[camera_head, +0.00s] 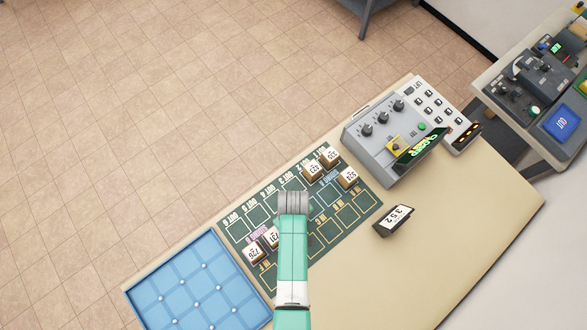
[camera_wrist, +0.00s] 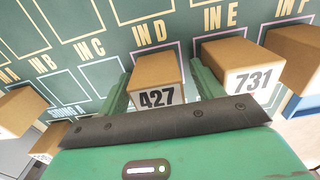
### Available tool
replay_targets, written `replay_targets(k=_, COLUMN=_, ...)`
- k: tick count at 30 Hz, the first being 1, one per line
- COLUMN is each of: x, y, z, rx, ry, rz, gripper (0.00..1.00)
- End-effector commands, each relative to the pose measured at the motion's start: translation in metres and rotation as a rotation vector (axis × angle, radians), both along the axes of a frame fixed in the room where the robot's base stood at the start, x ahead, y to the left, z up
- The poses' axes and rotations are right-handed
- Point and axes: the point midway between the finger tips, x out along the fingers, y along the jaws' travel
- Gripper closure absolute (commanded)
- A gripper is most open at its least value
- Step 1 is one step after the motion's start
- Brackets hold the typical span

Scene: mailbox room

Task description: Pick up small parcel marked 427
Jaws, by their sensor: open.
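The parcel marked 427 (camera_wrist: 157,72) is a small brown box with a white numbered face, on the green board below the "IN D" label in the wrist view. My gripper (camera_wrist: 160,88) is open, with one green finger on each side of this parcel. I cannot tell whether either finger touches it. In the head view my gripper (camera_head: 293,203) is over the board, and parcel 427 cannot be made out there, apparently hidden by my arm.
Parcel 731 (camera_wrist: 238,65) stands close beside my right finger. Another parcel (camera_wrist: 293,55) is farther right. More parcels (camera_head: 348,178) sit on the board. A blue tray (camera_head: 160,275), a control box (camera_head: 385,130) and a 352 display (camera_head: 394,220) are on the table.

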Motion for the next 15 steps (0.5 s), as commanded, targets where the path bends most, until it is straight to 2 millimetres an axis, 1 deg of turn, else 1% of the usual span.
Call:
replay_targets(k=5, x=0.0001, y=0.0000, z=-0.0001, rx=0.000, ry=0.000, rz=0.000, gripper=0.34)
replay_targets(k=8, x=0.0001, y=0.0000, z=0.0000, rx=0.000, ry=0.000, rz=0.000, gripper=0.51)
replay_targets(k=9, x=0.0001, y=0.0000, z=0.0000, rx=0.000, ry=0.000, rz=0.000, gripper=0.59)
replay_targets(k=13, x=0.0001, y=0.0000, z=0.0001, rx=-0.001, ry=-0.001, rz=0.000, gripper=0.84)
replay_targets(k=15, x=0.0003, y=0.0000, z=0.0002, rx=-0.001, ry=-0.001, rz=0.000, gripper=0.84)
